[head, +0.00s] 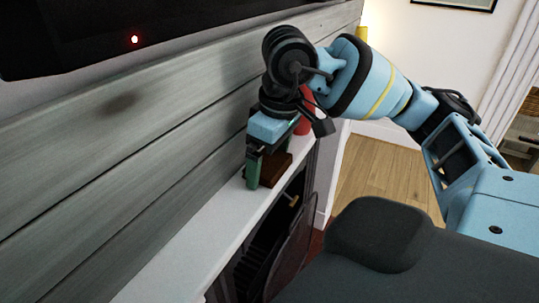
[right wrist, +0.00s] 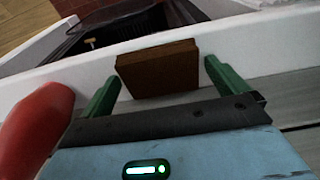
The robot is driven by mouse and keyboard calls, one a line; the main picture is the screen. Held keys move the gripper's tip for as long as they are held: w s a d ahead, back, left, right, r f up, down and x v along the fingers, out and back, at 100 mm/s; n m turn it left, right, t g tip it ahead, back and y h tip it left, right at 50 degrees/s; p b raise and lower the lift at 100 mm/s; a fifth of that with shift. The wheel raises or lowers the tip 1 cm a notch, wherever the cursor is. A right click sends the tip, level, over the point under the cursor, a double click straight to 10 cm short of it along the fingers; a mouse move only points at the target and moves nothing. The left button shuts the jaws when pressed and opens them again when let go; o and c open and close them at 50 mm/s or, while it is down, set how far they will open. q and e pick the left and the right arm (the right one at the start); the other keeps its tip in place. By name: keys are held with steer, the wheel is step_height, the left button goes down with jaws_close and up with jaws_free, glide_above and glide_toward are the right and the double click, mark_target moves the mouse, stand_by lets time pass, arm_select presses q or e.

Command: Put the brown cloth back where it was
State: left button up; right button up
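The brown cloth (head: 276,170) looks like a flat, folded block on the white mantel shelf (head: 215,243), close to the grey plank wall. It also shows in the right wrist view (right wrist: 158,69). My right gripper (head: 266,162) points down at the shelf over the cloth. In the right wrist view its green fingers (right wrist: 162,77) are spread, one to each side of the cloth, with a visible gap at the right finger. Whether the left finger touches the cloth, I cannot tell. My left gripper is not in view.
A red rounded object (right wrist: 36,128) stands on the shelf close beside my right gripper; part of it shows in the head view (head: 304,122). A yellow object (head: 361,33) is farther back. A dark fireplace opening (head: 277,240) lies below the shelf. The near shelf stretch is clear.

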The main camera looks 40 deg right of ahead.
mark_target(273, 163)
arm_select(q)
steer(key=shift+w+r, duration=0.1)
arm_select(e)
steer(key=shift+r, duration=0.1)
steer(key=shift+r, duration=0.3)
steer(key=r, duration=0.5)
steer(key=shift+s+r, duration=0.35)
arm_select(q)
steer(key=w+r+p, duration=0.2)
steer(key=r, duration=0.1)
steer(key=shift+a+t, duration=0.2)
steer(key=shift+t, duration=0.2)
arm_select(e)
steer(key=r, duration=0.3)
steer(key=s+r, duration=0.1)
steer(key=r, duration=0.1)
steer(key=shift+d+r, duration=0.2)
steer(key=shift+r, duration=0.15)
